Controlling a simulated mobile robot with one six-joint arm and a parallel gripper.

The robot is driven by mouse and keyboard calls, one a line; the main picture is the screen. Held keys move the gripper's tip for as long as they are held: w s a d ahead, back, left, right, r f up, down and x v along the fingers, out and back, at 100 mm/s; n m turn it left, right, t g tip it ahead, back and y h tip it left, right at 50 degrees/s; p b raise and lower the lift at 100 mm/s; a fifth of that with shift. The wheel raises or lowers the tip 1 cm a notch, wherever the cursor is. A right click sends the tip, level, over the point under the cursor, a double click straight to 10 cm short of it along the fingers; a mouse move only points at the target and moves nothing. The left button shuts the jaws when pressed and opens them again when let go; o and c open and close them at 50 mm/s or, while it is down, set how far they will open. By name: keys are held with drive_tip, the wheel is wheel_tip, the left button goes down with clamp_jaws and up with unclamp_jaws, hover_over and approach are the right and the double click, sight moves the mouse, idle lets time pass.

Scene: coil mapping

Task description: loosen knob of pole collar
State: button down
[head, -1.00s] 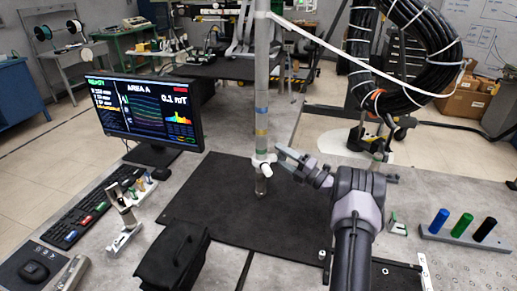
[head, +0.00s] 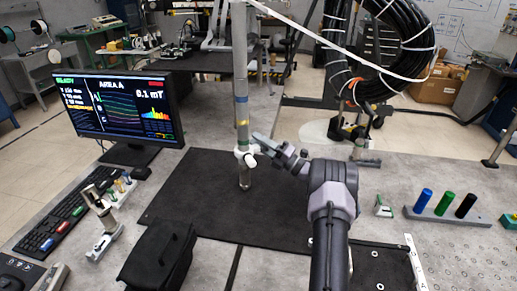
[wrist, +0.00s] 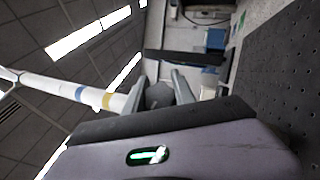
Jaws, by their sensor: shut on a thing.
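The pole (head: 241,75) stands upright on the dark mat and carries blue and yellow bands. A white pole collar (head: 243,152) sits low on it, with a short white stub facing the camera. My gripper (head: 262,142) reaches in from the right, with its fingers right beside the collar. In the wrist view, my gripper (wrist: 164,88) has its two grey fingers on either side of a dark rounded thing, which looks like the knob (wrist: 158,96). The banded pole (wrist: 75,93) runs in from the left there. The fingers' exact contact is hard to make out.
A monitor (head: 117,108) and a keyboard (head: 68,218) are on the left. A black case (head: 158,258) lies at the front. A rack with blue, green and black cylinders (head: 446,215) stands at the right. A white cable crosses above; the black mat (head: 195,190) is mostly bare.

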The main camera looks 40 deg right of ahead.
drive_tip(key=n+y+b, duration=0.1)
drive_tip(key=b, duration=0.1)
drive_tip(key=n+t+y+b, duration=0.1)
drive_tip(key=n+b, duration=0.1)
drive_tip(key=shift+s+a+r+t+y, duration=0.1)
drive_tip(key=shift+s+r+t+y, duration=0.05)
drive_tip(key=shift+r+t+y, duration=0.2)
drive_tip(key=c, duration=1)
unclamp_jaws()
drive_tip(key=shift+c, duration=0.2)
